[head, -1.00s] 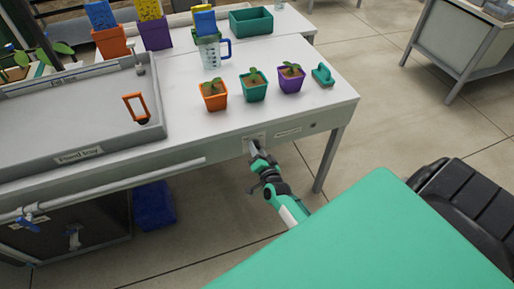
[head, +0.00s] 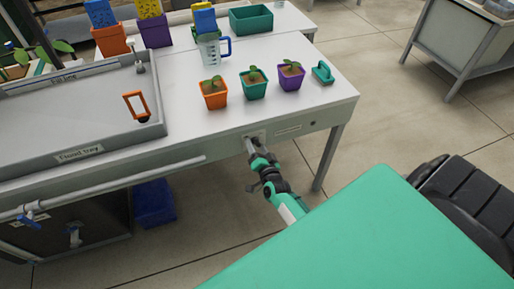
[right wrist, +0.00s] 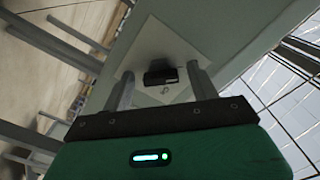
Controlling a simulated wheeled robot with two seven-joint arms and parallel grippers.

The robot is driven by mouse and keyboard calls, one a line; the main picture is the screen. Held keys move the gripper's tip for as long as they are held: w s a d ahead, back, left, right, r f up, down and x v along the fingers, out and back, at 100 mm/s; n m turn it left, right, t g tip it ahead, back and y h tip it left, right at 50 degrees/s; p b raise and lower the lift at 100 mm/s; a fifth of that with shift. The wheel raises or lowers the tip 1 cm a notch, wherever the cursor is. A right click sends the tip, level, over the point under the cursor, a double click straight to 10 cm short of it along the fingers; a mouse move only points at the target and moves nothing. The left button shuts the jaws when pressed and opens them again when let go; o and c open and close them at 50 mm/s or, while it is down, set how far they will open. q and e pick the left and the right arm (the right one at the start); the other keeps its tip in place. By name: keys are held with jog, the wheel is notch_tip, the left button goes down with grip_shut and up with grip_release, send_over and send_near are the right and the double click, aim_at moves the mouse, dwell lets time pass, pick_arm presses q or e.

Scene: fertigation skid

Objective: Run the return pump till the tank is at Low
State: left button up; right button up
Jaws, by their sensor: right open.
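A black switch (right wrist: 161,76) sits on a pale square plate (right wrist: 172,52) on the table's front face. The plate also shows in the head view (head: 262,134), partly hidden by my right gripper. My right gripper (head: 251,147) is at the plate, open, with one finger on either side of the switch in the right wrist view (right wrist: 160,84). I cannot tell whether it touches the switch or which way the switch is set. The grey flood tray (head: 75,118) is on the table at left. No tank level can be read. My left gripper is out of view.
Orange (head: 213,94), green (head: 254,85) and purple (head: 291,76) seedling pots stand above the plate. A measuring jug (head: 209,50) is behind them. A pipe (head: 110,183) runs along the table front. A blue bin (head: 154,203) stands on the floor below.

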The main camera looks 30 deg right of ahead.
jog(key=shift+s, duration=0.1)
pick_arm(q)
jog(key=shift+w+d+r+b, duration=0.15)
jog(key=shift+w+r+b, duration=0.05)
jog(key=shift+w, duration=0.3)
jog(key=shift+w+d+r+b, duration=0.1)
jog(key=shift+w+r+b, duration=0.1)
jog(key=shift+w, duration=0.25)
pick_arm(e)
jog(key=v, duration=1.3)
jog(key=shift+s+a, duration=0.2)
jog(key=shift+s, duration=0.1)
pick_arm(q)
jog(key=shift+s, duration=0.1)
